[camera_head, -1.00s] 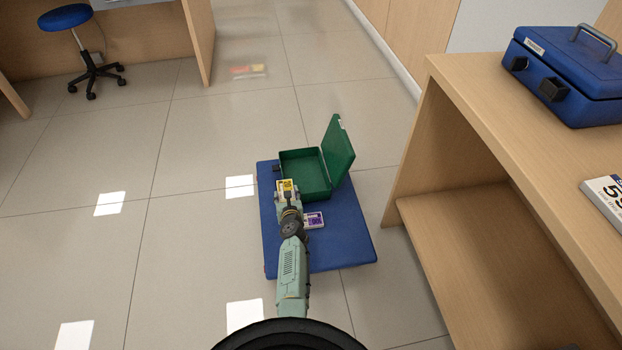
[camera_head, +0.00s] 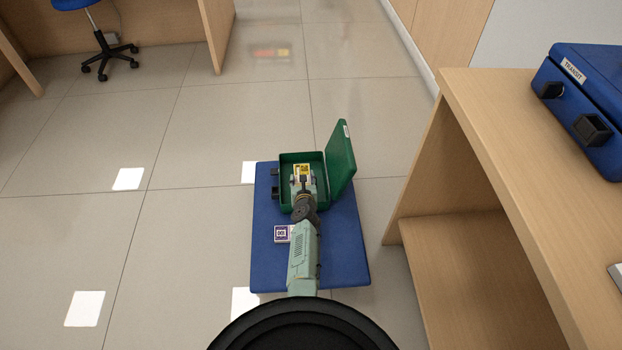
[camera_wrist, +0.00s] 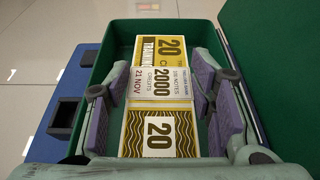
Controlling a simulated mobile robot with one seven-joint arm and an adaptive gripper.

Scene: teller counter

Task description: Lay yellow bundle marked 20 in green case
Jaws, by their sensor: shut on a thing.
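The yellow bundle marked 20 (camera_head: 303,169) is in my gripper (camera_head: 302,181), above or inside the open green case (camera_head: 319,156). In the wrist view the bundle (camera_wrist: 158,135) has a white band reading 2000, and the purple pads of my gripper (camera_wrist: 160,110) are at its two sides. The green case's walls (camera_wrist: 112,58) surround the bundle in that view. I cannot tell whether the bundle touches the case floor. The case's lid (camera_head: 340,160) stands open on the right.
The case stands on a blue platform (camera_head: 345,245) on the tiled floor. A purple-and-white bundle (camera_head: 281,234) lies on the platform, partly behind my arm. A wooden counter (camera_head: 480,130) with a blue transit box (camera_head: 585,95) is at the right.

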